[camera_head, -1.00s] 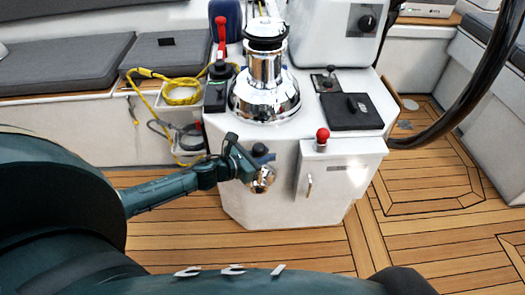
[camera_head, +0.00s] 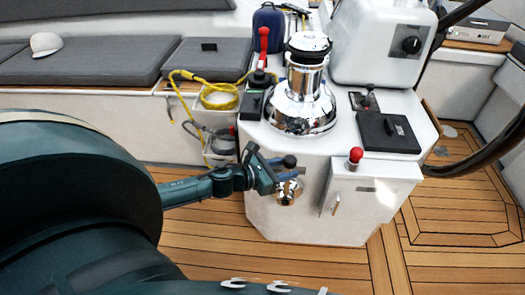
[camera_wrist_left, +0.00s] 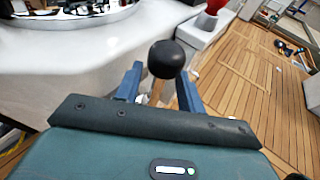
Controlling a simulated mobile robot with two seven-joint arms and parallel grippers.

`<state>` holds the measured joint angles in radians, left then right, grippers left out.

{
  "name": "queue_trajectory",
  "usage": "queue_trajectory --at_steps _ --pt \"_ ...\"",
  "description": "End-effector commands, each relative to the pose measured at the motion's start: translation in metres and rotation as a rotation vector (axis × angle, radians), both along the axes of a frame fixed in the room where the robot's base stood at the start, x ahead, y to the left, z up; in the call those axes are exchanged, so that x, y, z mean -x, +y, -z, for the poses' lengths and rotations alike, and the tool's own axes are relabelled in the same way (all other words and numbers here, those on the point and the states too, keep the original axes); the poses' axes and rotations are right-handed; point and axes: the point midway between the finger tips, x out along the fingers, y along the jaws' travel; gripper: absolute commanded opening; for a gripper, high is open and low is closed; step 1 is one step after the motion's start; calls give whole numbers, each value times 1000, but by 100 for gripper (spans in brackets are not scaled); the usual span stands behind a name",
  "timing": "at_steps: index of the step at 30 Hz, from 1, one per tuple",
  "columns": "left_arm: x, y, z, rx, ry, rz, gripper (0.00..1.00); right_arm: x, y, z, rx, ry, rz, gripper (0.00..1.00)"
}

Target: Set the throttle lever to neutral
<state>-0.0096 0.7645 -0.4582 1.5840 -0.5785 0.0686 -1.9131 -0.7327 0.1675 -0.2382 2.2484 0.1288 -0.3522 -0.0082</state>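The throttle lever, with a black ball knob (camera_head: 289,161), stands at the left front face of the white console, above a round chrome base (camera_head: 287,190). My left gripper (camera_head: 275,172) is at the lever. In the left wrist view, the black knob (camera_wrist_left: 166,59) and its thin light shaft stand between the two blue fingers (camera_wrist_left: 158,88). Gaps show on both sides of the shaft, so the gripper is open around the lever. The lower shaft is hidden by my gripper body. My right gripper is not in view.
The white console (camera_head: 300,225) carries a chrome winch (camera_head: 302,95), a red-handled lever (camera_head: 263,42), a red-knobbed lever (camera_head: 356,155) and a small black joystick (camera_head: 367,100). A yellow rope (camera_head: 215,88) hangs at the left. Grey cushions (camera_head: 110,68) line the back. Teak floor (camera_head: 210,235) surrounds the console.

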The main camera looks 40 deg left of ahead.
Motion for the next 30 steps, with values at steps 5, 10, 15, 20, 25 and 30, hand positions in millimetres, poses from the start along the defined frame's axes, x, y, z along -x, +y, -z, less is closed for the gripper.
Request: queue_trajectory --at_steps 5,10,15,20,25,30 --pt "32 13 -8 0 3 2 39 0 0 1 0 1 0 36" --pt "56 24 -18 1 1 1 39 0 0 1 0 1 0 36" --pt "73 32 -25 3 -1 0 39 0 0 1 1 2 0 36" --pt "82 36 -28 1 -3 1 39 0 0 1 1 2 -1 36" --pt "84 37 -29 2 -3 2 39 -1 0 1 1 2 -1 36" --pt "83 37 -29 2 -3 1 39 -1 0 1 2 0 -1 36"
